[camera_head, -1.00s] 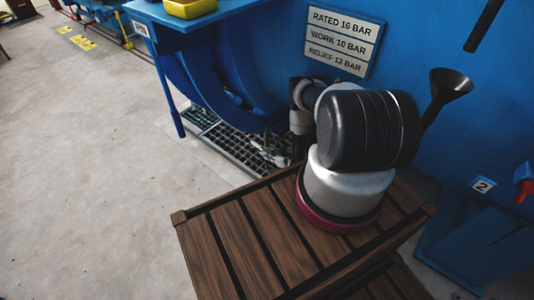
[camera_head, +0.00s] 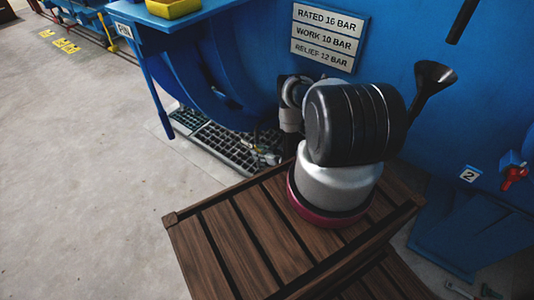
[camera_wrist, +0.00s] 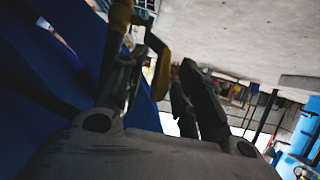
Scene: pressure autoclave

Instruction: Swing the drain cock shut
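In the wrist view the two dark fingers of my gripper (camera_wrist: 168,75) stand apart. A yellow, bent lever-like part (camera_wrist: 161,72) shows at the left finger and in the gap; it may be the drain cock's handle, but I cannot tell whether it touches the finger. In the head view my arm reaches down beside the blue vessel, and its wrist hides most of my gripper. A small pale metal fitting (camera_head: 264,152) shows low by the floor grate, too small to identify. A red-handled valve (camera_head: 513,177) sits at the far right beside a "2" label.
The blue vessel (camera_head: 390,40) fills the back, with a pressure sign (camera_head: 328,37) on it. A black funnel (camera_head: 432,80) stands right of my arm. A floor grate (camera_head: 225,145) lies below the vessel. A yellow tray (camera_head: 172,8) sits at upper left. Open floor lies left.

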